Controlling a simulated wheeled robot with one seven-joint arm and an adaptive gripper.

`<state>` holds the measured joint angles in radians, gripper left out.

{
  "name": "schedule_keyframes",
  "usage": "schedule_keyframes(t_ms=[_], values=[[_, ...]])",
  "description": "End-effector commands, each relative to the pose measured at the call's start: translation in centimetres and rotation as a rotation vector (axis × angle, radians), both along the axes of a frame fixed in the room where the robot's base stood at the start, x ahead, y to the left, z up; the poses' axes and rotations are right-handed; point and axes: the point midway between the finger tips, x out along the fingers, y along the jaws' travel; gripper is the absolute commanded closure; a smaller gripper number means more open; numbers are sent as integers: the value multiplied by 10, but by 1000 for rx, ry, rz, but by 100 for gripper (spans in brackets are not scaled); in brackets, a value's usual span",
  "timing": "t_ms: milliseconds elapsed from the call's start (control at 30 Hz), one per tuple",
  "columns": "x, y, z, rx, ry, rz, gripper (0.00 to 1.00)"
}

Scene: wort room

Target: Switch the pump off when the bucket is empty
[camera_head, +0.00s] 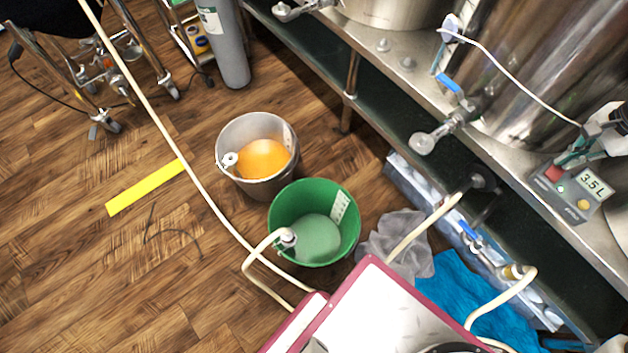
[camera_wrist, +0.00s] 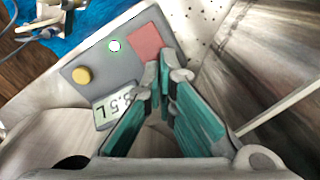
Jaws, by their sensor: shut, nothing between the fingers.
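The pump control box (camera_head: 568,192) is at the right, on the steel stand. Its display (camera_head: 593,184) reads 3.5 L. It has a red button (camera_head: 553,173), a yellow button (camera_head: 583,204) and a small lit green-white lamp (camera_head: 560,189). In the wrist view the red button (camera_wrist: 146,42) is just beyond my gripper (camera_wrist: 166,66). My gripper is shut and empty, its teal fingers together at the button's edge; contact is unclear. The green bucket (camera_head: 285,205) is on the floor with a hose over its rim. A pale green round area shows low inside; I cannot tell whether it is liquid.
A grey bucket (camera_head: 259,187) holding orange liquid stands beside the green one. Hoses cross the floor. Steel vessels (camera_head: 545,65) with valves stand behind the box. A grey cloth (camera_head: 403,240) and a blue cloth (camera_head: 455,288) lie below the stand. Floor at left is mostly clear.

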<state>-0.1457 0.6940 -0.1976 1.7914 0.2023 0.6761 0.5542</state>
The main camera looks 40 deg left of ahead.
Motion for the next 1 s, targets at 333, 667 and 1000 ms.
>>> schedule_keyframes(t_ms=[333, 667, 1000], values=[[0, 0, -10, 0, 0, 0, 100], [0, 0, -3, -1, 1, 0, 100], [0, 0, 28, -1, -1, 0, 100]])
